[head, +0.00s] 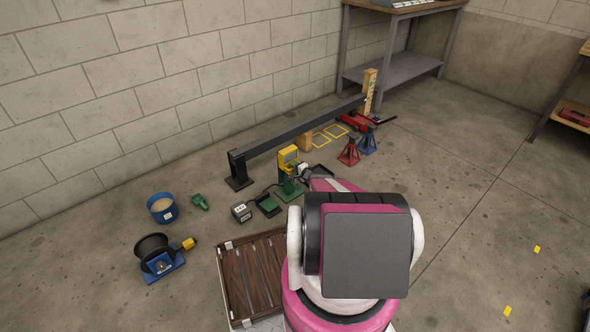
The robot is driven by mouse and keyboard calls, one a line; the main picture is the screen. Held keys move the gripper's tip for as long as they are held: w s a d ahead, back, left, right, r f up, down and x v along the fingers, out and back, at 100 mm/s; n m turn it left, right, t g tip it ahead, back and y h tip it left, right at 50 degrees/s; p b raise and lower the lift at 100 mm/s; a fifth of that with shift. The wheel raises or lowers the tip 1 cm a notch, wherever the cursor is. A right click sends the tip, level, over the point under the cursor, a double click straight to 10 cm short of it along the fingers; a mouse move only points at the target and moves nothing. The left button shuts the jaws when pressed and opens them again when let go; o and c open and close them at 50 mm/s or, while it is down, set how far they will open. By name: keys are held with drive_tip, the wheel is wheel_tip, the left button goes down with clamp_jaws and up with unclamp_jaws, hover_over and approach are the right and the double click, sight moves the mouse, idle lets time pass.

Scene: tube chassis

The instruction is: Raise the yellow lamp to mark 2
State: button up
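A yellow boxy head, which looks like the yellow lamp (289,154), sits on a green stand (289,189) in front of the dark beam. A dark cable runs from the stand's foot to the left. I cannot read any numbered mark on the stand. My gripper (304,170) is close to the right side of the stand, just below the yellow head. It is small and partly hidden by my arm, so I cannot tell whether it touches the stand or is open or shut.
A long dark beam (300,131) runs behind the stand. The right floor is mostly clear.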

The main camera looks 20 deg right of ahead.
drive_tip(key=v, duration=1)
drive_tip(key=shift+s, duration=0.35)
drive_tip(key=shift+d+r, duration=0.1)
